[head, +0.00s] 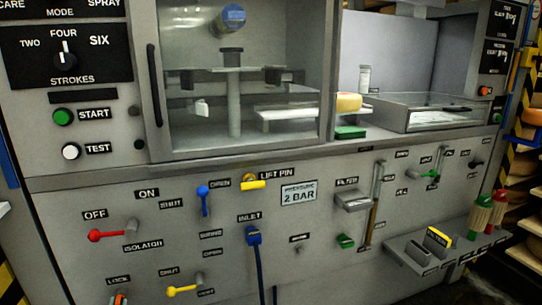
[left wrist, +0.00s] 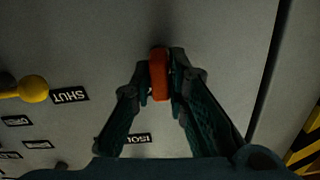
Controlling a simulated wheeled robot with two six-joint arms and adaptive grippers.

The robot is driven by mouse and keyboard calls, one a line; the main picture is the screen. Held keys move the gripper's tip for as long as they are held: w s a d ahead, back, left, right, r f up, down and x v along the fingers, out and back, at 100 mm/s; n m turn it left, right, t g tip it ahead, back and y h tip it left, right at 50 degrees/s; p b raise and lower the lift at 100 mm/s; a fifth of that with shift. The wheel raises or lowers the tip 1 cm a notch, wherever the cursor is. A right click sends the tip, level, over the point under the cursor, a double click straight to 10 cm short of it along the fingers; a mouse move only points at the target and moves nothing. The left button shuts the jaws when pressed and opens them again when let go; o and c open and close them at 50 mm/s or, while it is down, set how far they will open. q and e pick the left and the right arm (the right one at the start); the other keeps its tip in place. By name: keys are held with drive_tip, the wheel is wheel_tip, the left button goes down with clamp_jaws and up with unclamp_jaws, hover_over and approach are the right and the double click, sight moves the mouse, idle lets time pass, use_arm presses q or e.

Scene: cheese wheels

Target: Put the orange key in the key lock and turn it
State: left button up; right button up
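The orange key (left wrist: 158,74) is in the left wrist view, between the fingertips of my left gripper (left wrist: 162,80), which look closed on it from both sides. In the head view an orange bit of the key (head: 119,300) shows at the bottom edge, just below the LOCK label (head: 118,280) on the grey panel. The key lock itself is hidden behind the key and fingers or cut off, so I cannot tell whether the key is in it. My right gripper is in neither view.
A yellow handle (head: 182,290) sits just right of the key, also in the left wrist view (left wrist: 34,88). The red isolator handle (head: 96,236) is above. A blue inlet plug (head: 253,236) has a hanging hose. A shelf (head: 408,254) juts out at right.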

use_arm(q)
drive_tip(key=o, duration=0.5)
drive_tip(key=shift+c, duration=0.2)
drive_tip(key=v, duration=1.2)
drive_tip(key=shift+f, duration=0.1)
